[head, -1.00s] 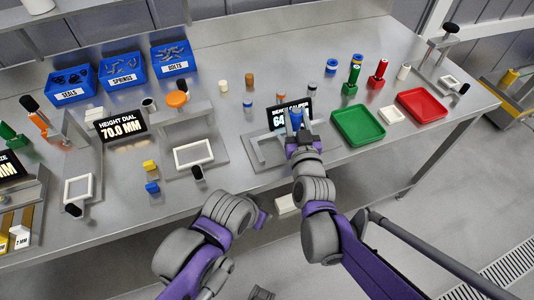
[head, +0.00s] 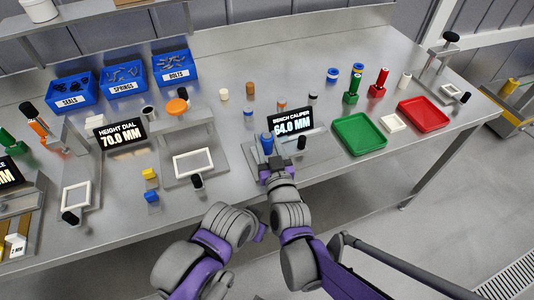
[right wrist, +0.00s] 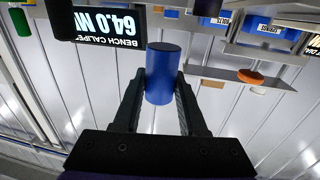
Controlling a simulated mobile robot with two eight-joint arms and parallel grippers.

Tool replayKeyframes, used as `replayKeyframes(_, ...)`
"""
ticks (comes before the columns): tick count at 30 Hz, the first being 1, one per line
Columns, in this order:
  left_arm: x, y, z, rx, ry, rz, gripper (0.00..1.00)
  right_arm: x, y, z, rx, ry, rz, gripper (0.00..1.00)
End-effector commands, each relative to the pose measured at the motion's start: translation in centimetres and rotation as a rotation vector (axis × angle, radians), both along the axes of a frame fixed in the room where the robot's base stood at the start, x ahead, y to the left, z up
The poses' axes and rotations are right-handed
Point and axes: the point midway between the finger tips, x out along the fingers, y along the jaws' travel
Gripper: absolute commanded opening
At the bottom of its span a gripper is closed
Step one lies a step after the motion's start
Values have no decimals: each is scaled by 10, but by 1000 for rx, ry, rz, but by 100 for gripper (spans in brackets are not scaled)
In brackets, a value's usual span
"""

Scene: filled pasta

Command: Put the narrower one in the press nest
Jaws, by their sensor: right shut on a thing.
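My right gripper (head: 274,168) is shut on a blue cylinder (head: 266,143) in the head view, held upright at the front left part of the bench caliper stand (head: 240,150). In the right wrist view the blue cylinder (right wrist: 163,75) sits between the two dark fingers. The caliper display (head: 290,121) reads 64.0 mm. A press-like stand with a black knob (head: 450,37) and a white-rimmed nest (head: 450,91) is at the far right. I cannot tell for sure which nest is the press nest.
A green tray (head: 360,152), white pad (head: 393,122) and red tray (head: 448,126) lie to the right. Several small cylinders, including a brown one (head: 250,88), stand behind the caliper. The height dial (head: 120,134) and blue bins (head: 171,82) are left.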

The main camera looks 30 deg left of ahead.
Motion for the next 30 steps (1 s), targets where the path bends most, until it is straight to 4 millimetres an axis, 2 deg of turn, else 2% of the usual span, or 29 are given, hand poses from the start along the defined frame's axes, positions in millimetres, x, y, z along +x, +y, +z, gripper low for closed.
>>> replayKeyframes(10, -1, 0, -6, 0, 3, 0, 50, 1, 0, -42, 0, 0, -1, 0)
replayKeyframes(24, -2, 0, -12, 0, 5, 0, 50, 0, 0, -50, 0, 0, 0, 0)
replayKeyframes(25, -2, 0, -11, 0, 4, 0, 50, 0, 0, -50, 0, 0, 0, 47)
replayKeyframes(29, -2, 0, -10, 0, 4, 0, 50, 0, 0, -49, 0, 0, 0, 70)
replayKeyframes(30, -2, 0, -10, 0, 4, 0, 50, 0, 0, -49, 0, 0, 0, 71)
